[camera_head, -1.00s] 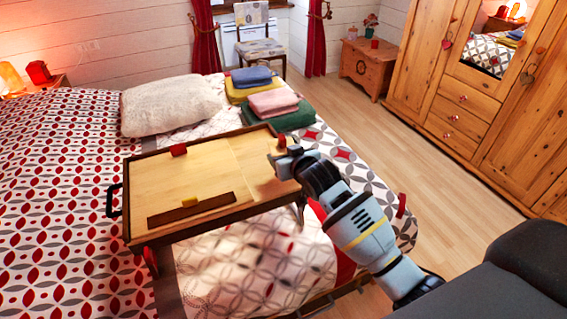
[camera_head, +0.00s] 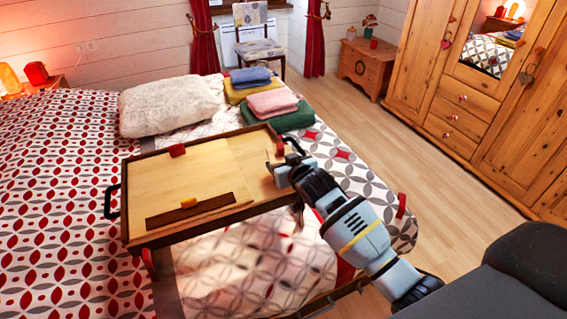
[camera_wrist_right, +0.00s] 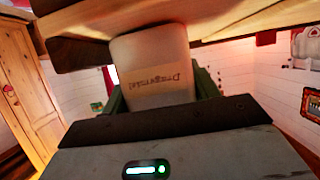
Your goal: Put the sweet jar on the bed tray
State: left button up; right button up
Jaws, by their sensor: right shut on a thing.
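The bed tray (camera_head: 215,168) is a wooden tray with dark rims and dark side handles, standing on the bed. My right gripper (camera_head: 277,168) is at the tray's right end, beside its right handle. In the right wrist view, the gripper is shut on the sweet jar (camera_wrist_right: 150,62), a pale, smooth container with a printed label that reads upside down. A wooden surface (camera_wrist_right: 85,35) crosses the top of that view, close to the jar's end; I cannot tell if they touch. The jar cannot be made out in the head view. My left gripper is not in view.
Folded towels (camera_head: 275,103) and a fluffy pillow (camera_head: 170,104) lie behind. The middle of the tray is clear.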

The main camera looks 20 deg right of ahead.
jog(key=shift+f, duration=0.1)
jog(key=o, duration=1.3)
jog(key=shift+s+r, duration=0.2)
jog(key=shift+r, duration=0.05)
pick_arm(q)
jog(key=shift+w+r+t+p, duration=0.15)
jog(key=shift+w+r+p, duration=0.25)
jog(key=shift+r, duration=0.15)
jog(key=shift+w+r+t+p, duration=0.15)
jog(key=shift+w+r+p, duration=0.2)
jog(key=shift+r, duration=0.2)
pick_arm(e)
jog(key=shift+v, duration=5.8)
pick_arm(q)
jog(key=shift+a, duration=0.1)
